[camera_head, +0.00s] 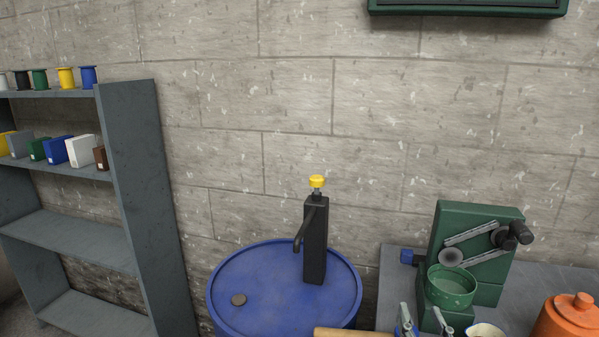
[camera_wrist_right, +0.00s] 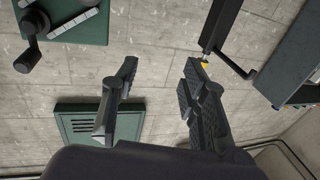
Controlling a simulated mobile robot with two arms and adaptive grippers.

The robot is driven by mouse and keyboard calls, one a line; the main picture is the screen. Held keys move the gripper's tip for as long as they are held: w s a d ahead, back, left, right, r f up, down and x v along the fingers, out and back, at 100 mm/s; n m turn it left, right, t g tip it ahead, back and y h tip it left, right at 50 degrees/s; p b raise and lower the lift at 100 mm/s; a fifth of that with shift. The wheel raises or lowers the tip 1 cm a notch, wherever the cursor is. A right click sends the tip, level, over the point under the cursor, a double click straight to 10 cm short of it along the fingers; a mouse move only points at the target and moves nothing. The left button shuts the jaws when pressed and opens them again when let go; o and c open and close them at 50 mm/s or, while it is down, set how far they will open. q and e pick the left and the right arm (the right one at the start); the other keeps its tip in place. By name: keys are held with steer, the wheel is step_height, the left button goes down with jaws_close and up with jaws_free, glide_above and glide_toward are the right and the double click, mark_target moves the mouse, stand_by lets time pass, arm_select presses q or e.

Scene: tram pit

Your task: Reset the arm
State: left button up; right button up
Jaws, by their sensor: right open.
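My right gripper (camera_wrist_right: 161,64) shows in the right wrist view with its two dark fingers spread apart. Nothing is between the fingers, and the block wall is behind them. In the head view, two small grey pieces stand at the bottom edge in front of the green machine; I cannot tell if they are my fingers. My left gripper is not in view.
A blue drum (camera_head: 262,282) with a black hand pump (camera_head: 315,242) stands below centre. A green machine (camera_head: 482,235) and an orange container (camera_head: 570,318) are on the grey bench at right. Grey shelving (camera_head: 146,190) stands left. A green box (camera_head: 466,6) hangs on the wall.

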steer(key=s+d+f+g+h, duration=0.1)
steer(key=s+f+g, duration=0.35)
steer(key=f, duration=0.35)
steer(key=s+d+f+g, duration=0.1)
steer(key=s+f+g, duration=0.35)
steer(key=f, duration=0.45)
steer(key=s+a+f+n+g+y, duration=0.1)
steer(key=s+f+g, duration=0.25)
steer(key=s, duration=0.45)
steer(key=s+a+f+n+g+y, duration=0.1)
steer(key=s+a+f+g, duration=0.15)
steer(key=s+f, duration=0.35)
step_height(320, 180, down, 23)
steer(key=s+g, duration=0.1)
steer(key=s, duration=0.1)
steer(key=s+d+f, duration=0.2)
steer(key=s+f, duration=0.6)
steer(key=f, duration=0.1)
steer(key=s+d+f+g, duration=0.1)
steer(key=s+f, duration=0.8)
steer(key=shift+d+n+g+h, duration=0.3)
steer(key=shift+d+n, duration=0.05)
steer(key=shift+n, duration=0.05)
steer(key=shift+o, duration=0.2)
steer(key=shift+s, duration=0.1)
